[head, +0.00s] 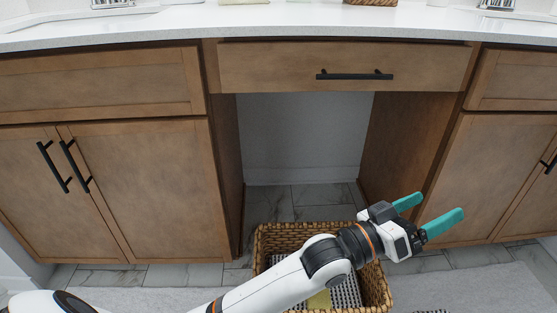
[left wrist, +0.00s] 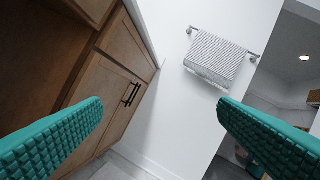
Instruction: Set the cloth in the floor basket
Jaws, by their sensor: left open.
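A woven wicker basket (head: 270,240) stands on the floor in front of the open space under the vanity. My left arm crosses over it and hides part of its inside. A small yellowish piece (head: 320,300), perhaps the cloth, shows inside the basket on a dark-and-white patterned bottom. My left gripper (head: 436,206) is open and empty, above and to the right of the basket, with its teal fingers pointing right. Its fingers frame the left wrist view (left wrist: 160,105) with nothing between them. My right gripper is out of view.
The wooden vanity (head: 130,170) has a white counter (head: 290,22) and black handles. A pale yellowish folded item (head: 243,2) is cut off at the top. A grey towel (left wrist: 216,57) hangs on a wall rail. Pale rugs (head: 490,290) lie on the tiles.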

